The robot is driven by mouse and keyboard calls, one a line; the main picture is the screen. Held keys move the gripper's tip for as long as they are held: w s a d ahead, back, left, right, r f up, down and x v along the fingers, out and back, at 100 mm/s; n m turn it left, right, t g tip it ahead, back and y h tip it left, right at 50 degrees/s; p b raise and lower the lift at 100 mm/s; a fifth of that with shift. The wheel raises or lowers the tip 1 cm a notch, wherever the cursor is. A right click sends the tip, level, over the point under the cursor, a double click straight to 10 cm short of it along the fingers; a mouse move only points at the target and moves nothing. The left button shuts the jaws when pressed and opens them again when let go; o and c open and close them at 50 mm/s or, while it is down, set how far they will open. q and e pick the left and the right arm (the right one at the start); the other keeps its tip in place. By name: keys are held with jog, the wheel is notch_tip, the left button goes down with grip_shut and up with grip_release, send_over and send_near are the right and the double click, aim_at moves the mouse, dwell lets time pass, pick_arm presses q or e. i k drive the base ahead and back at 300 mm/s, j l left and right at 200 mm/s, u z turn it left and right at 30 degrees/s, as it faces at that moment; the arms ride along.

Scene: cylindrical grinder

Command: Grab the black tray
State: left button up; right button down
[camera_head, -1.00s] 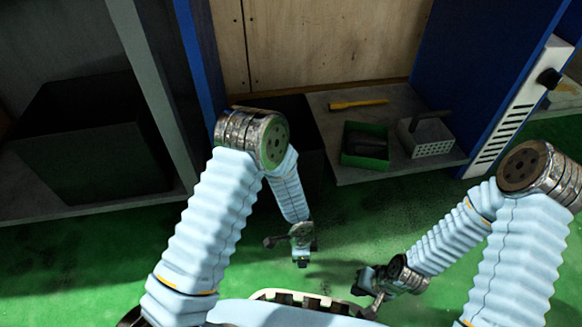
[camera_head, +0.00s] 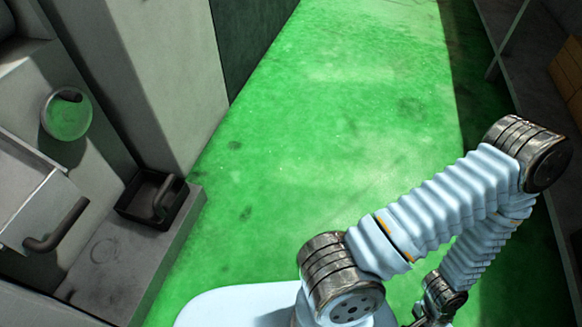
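The black tray (camera_head: 152,201) is a small, square, open box at the left of the head view. It rests on a grey ledge (camera_head: 110,262) near the ledge's right edge, with a dark curved handle-like piece (camera_head: 164,192) in or over it. What I take to be my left arm reaches from the bottom middle up to the right, then bends back down. Its gripper (camera_head: 424,318) is at the bottom edge, well right of the tray and mostly cut off, so its fingers cannot be made out. My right gripper is out of view.
Left of the tray are a white panel with a dark handle (camera_head: 58,226) and a round green-faced disc (camera_head: 67,114). A grey cabinet wall (camera_head: 165,75) rises behind it. Green floor (camera_head: 310,130) lies open in the middle. A shelf (camera_head: 500,50) holds boxes (camera_head: 568,75) at upper right.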

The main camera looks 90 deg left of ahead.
aim_at(152, 199)
jog(key=u, duration=1.1)
jog(key=l+u, duration=0.1)
jog(key=u, duration=0.4)
jog(key=i+l+u, duration=0.1)
jog(key=u, duration=1.55)
jog(key=l+u, duration=0.1)
jog(key=u, duration=1)
jog(key=k, duration=0.05)
